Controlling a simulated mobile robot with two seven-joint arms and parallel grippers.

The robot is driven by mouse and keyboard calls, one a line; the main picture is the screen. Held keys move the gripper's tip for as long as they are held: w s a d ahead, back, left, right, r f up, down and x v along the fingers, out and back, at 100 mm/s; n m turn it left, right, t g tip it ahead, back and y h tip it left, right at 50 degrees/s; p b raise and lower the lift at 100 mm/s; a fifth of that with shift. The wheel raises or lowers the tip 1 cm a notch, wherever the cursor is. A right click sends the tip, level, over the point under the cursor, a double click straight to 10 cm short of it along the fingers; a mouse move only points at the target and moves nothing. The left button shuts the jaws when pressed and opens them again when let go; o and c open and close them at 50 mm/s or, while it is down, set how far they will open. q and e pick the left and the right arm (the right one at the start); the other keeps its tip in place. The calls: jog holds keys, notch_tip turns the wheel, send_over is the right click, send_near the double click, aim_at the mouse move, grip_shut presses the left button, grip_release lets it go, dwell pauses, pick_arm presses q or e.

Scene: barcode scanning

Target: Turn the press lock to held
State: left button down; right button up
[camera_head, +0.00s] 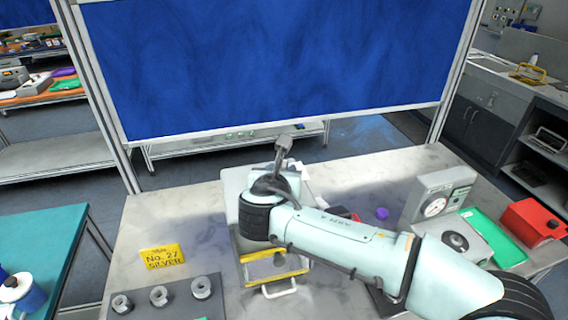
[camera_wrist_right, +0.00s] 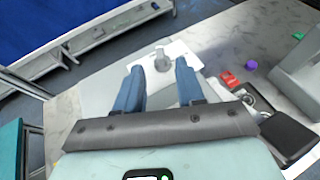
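My right gripper (camera_wrist_right: 158,68) shows two blue fingers spread apart in the right wrist view. A grey knob-like part (camera_wrist_right: 162,58) stands between and just beyond the fingertips, over a pale plate (camera_wrist_right: 188,58); I cannot tell whether they touch it. In the head view a grey lever-like part (camera_head: 283,146) rises above the end of my right arm, and I cannot tell whether it is the press lock. My left gripper is not in view.
A yellow "No. 27 SILVER" sign (camera_head: 162,256) and several grey rings on a dark board (camera_head: 140,304) lie left. A grey gauge box (camera_head: 436,198), green tray (camera_head: 491,238), red box (camera_head: 533,222) and purple cap (camera_head: 382,213) are right. A blue panel (camera_head: 280,65) stands behind the table.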

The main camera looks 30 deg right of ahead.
aim_at(285, 163)
jog(key=x, duration=0.5)
jog(key=shift+w+d, duration=0.2)
jog(key=shift+w, duration=0.15)
grip_shut()
